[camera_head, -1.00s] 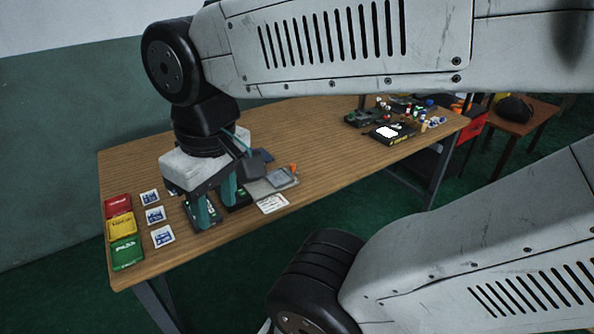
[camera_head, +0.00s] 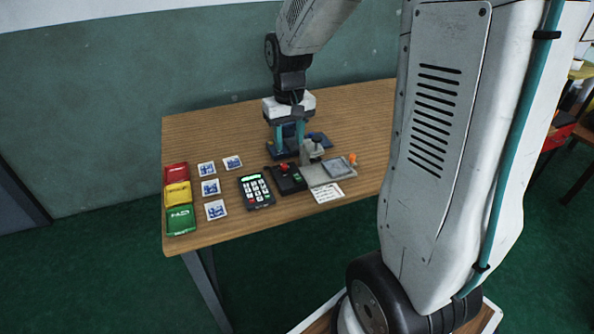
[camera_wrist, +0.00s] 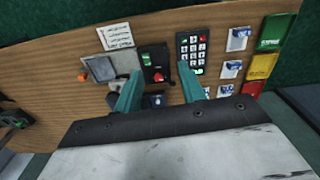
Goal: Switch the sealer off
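A black box (camera_head: 287,180) with a red control on top and a green patch stands in the middle of the table, beside a grey flat device (camera_head: 326,172) with an orange knob. I cannot tell for sure which of these is the sealer. In the wrist view the black box (camera_wrist: 153,64) shows a red part and a green part. My gripper (camera_head: 288,150) is open and empty, its teal fingers pointing down behind the box. In the wrist view the fingers (camera_wrist: 158,78) are apart, with the box between and beyond them. A dark blue base (camera_head: 318,139) is partly hidden behind the fingers.
A keypad (camera_head: 256,191) lies left of the box. Several blue-and-white squares (camera_head: 210,187) and red (camera_head: 176,175), yellow (camera_head: 178,194) and green (camera_head: 180,219) trays lie further left. A printed card (camera_head: 328,193) lies in front of the grey device. The table's back right is clear.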

